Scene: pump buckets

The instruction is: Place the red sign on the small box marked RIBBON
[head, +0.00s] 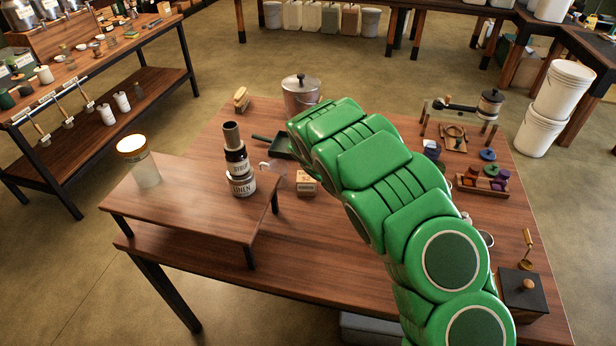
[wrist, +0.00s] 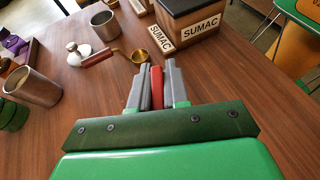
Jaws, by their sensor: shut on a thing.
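My gripper (wrist: 157,88) shows in the wrist view, its grey fingers closed on a thin red piece (wrist: 157,86) seen edge-on, which looks like the red sign. It is held above the brown table. In the head view my green arm hides the gripper and the sign. A small pale wooden box (head: 306,184) with a label sits on the table just right of the raised shelf in the head view. Its lettering is too small to read, so I cannot tell whether it says RIBBON. No box marked RIBBON is legible in the wrist view.
A box marked SUMAC (wrist: 195,29) stands beyond my fingers, beside a brass ladle (wrist: 139,56) and metal cups (wrist: 104,25). In the head view, stacked jars (head: 238,160) stand on the raised shelf (head: 185,200), left of the small box.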

